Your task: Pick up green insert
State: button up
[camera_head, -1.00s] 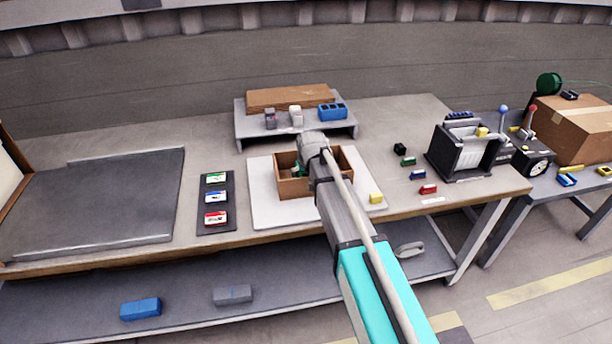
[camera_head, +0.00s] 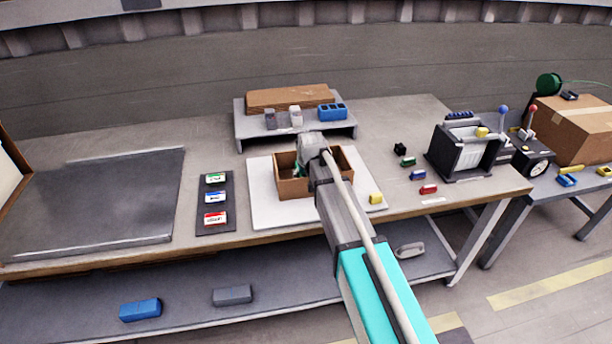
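A small green insert (camera_head: 408,162) lies on the workbench, right of the white mat, between a black piece and a blue insert. My gripper (camera_head: 298,170) is low at the brown open box (camera_head: 297,188) on the mat, well left of that insert. My arm's wrist covers much of the gripper and the box's inside. A little dark green shows at the gripper inside the box; I cannot tell whether it is a part or the gripper itself. The finger opening is too small and hidden to judge.
A blue insert (camera_head: 418,175), a red insert (camera_head: 428,189) and a yellow block (camera_head: 376,198) lie nearby. A black rack (camera_head: 437,160) stands at right. A raised grey shelf (camera_head: 246,130) is behind the box. A board with coloured labels (camera_head: 229,183) lies left of the mat.

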jog(key=shift+c, duration=0.4)
jog(key=shift+r, duration=0.15)
notch_tip(320, 180, up, 10)
jog(key=p, duration=1)
jog(key=shift+r+p, duration=0.1)
jog(key=shift+p, duration=0.2)
